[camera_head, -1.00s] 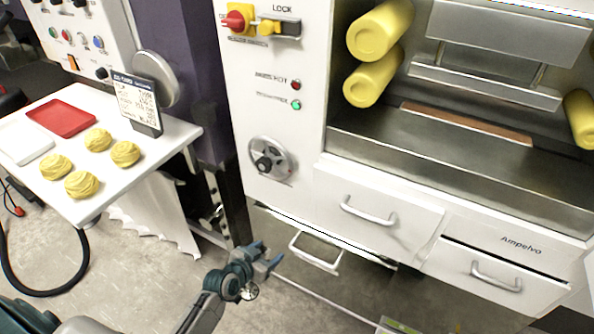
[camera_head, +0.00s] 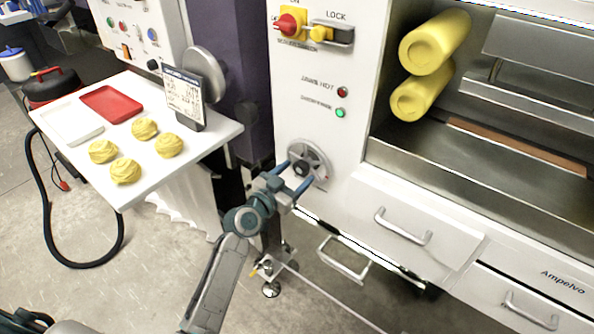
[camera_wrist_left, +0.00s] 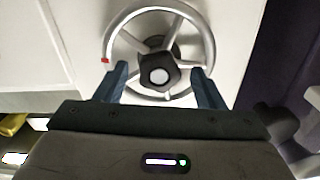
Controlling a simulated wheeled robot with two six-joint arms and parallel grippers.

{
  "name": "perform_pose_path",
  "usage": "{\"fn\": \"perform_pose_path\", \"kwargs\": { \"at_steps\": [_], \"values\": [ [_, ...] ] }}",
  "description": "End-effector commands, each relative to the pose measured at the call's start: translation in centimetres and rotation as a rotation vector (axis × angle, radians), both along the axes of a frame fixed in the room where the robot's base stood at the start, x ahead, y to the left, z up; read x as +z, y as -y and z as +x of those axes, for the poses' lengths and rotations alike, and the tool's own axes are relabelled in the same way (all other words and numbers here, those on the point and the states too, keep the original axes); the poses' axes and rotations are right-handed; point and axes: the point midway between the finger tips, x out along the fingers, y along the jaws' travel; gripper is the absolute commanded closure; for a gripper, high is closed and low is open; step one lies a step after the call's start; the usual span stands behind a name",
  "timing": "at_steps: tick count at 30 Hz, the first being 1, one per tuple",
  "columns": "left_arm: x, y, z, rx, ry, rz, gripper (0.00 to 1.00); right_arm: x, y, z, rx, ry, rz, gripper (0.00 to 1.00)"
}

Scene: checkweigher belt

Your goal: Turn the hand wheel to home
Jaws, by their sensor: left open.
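The hand wheel (camera_head: 317,155) is a silver spoked ring with a dark hub on the white machine front. In the left wrist view the hand wheel (camera_wrist_left: 192,21) fills the upper middle, with a dark knob with a pale centre at its hub and a red mark at the left of its rim. My left gripper (camera_head: 297,178) is open in front of the wheel's lower part. In the left wrist view the fingers of my left gripper (camera_wrist_left: 160,84) stand on either side of the hub. I cannot tell whether they touch the wheel.
A white table (camera_head: 205,148) with several yellow dough nests (camera_head: 125,171), a red tray (camera_head: 112,103) and a sign (camera_head: 184,98) stands at the left. Drawers with handles (camera_head: 403,226) lie right of the wheel. A lock switch (camera_head: 320,33) and indicator lamps are above it.

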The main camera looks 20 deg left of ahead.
Motion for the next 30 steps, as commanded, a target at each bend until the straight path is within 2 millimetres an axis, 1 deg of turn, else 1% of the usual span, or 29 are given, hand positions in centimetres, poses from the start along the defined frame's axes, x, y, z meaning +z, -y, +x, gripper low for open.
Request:
{"fn": "perform_pose_path", "kwargs": {
  "at_steps": [1,4,13,22,23,30],
  "values": [
    [0.09,0.20,0.50,0.000,0.000,-0.001,0.37,-0.05,0.01,-0.23,0.000,-0.002,0.000,0.64],
    [0.02,0.42,1.03,0.000,0.000,-0.001,0.37,-0.22,0.03,-0.47,-0.001,-0.001,0.000,0.64],
    [-0.06,0.46,1.18,0.000,-0.001,0.000,0.37,-0.31,0.03,-0.53,-0.001,0.000,0.000,0.64],
    [-0.06,0.46,1.16,0.000,-0.001,0.000,0.96,-0.28,0.03,-0.49,0.000,0.001,0.000,0.64],
    [-0.06,0.46,1.16,0.000,-0.001,0.000,1.00,-0.28,0.03,-0.49,0.000,0.001,0.000,0.64],
    [-0.08,0.46,1.16,0.000,-0.008,-0.019,1.00,-0.30,0.02,-0.51,-0.001,0.000,0.000,0.64]
  ]
}}
